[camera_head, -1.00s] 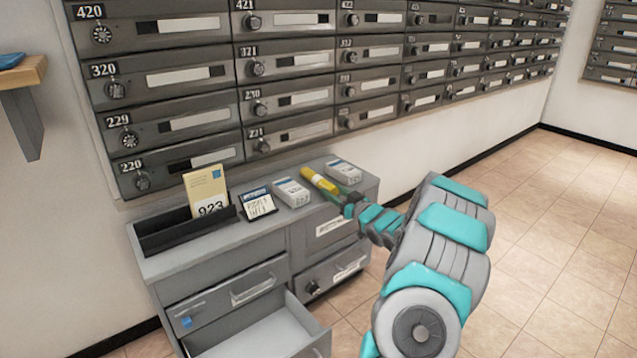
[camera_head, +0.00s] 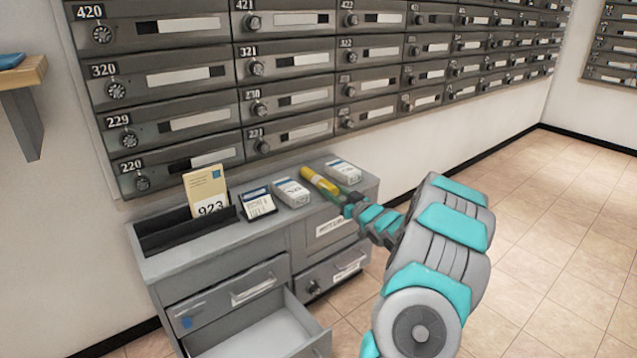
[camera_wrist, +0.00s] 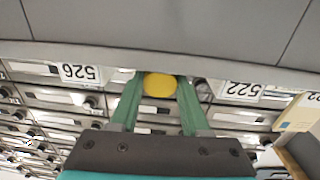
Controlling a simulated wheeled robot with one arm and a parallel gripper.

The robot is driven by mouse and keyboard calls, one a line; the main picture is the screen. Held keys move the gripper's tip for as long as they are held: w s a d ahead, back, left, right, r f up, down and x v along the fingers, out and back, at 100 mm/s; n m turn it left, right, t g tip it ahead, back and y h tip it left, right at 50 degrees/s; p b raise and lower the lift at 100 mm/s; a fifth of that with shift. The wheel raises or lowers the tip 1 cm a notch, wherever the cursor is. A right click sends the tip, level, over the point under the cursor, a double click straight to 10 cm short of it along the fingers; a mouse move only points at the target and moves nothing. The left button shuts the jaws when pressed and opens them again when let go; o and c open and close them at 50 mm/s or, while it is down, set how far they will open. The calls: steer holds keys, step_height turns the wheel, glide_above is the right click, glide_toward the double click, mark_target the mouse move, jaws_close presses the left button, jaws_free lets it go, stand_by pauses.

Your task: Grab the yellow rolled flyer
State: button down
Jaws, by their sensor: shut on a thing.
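The yellow rolled flyer (camera_head: 318,181) lies on top of the grey cabinet (camera_head: 183,262), between two white boxes. My gripper (camera_head: 342,193) reaches it from the right front and is shut on the flyer's near end. In the wrist view the round yellow end of the flyer (camera_wrist: 159,85) sits between the two green fingers of my gripper (camera_wrist: 158,92). The fingertips are partly hidden in the head view. I cannot tell whether the flyer is lifted clear of the cabinet top.
A white box (camera_head: 291,192) stands left of the flyer and another white box (camera_head: 344,171) right of it. A small card stand (camera_head: 257,203) and a black tray (camera_head: 165,239) with an envelope (camera_head: 206,192) are further left. A lower drawer (camera_head: 262,335) is open. Mailboxes rise behind.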

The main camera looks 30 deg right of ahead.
steer(key=shift+r, duration=0.2)
steer(key=shift+r+p, duration=1.4)
steer(key=shift+r, duration=0.45)
steer(key=s, duration=0.8)
steer(key=shift+d, duration=0.1)
